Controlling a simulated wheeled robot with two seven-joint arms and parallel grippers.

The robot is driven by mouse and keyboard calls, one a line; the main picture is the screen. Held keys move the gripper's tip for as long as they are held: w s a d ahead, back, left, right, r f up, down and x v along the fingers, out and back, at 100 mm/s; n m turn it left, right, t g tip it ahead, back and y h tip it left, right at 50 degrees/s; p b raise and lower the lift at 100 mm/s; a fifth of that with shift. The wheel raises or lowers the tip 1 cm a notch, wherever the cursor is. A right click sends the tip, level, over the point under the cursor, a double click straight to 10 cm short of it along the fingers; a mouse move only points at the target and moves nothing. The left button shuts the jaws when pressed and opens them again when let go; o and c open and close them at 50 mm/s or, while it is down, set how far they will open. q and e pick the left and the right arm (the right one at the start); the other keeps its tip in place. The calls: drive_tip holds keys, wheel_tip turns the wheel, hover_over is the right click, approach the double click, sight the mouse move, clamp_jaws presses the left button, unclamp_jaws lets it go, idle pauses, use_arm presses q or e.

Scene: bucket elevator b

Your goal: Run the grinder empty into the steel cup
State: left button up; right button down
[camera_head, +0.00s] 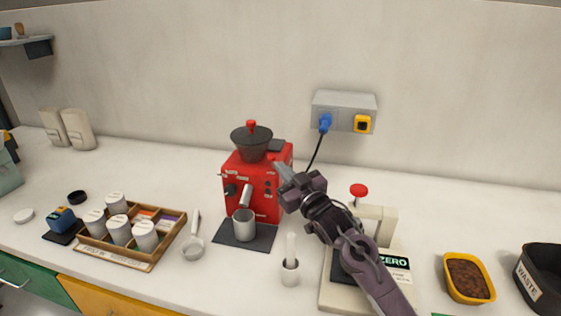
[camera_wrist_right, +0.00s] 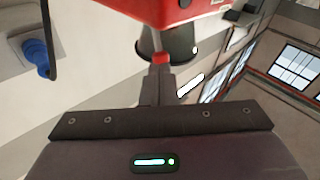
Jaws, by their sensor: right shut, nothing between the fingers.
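The red grinder (camera_head: 240,165) stands at the back middle of the counter, with a dark hopper (camera_head: 251,140) and red-knobbed lid on top. It also shows in part in the right wrist view (camera_wrist_right: 165,10). The steel cup (camera_head: 243,226) stands upright on a dark mat (camera_head: 265,238), below the grinder's silver spout (camera_head: 246,196). My right gripper (camera_head: 281,170) is shut and empty at the grinder's right side; its fingertips (camera_wrist_right: 159,62) overlap the grinder in view, and I cannot tell whether they touch it. My left gripper is not in view.
A wall box (camera_head: 345,103) holds a blue plug (camera_head: 325,122) and a yellow switch (camera_head: 362,124).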

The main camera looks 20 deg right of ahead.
drive_tip(key=shift+x, duration=0.9)
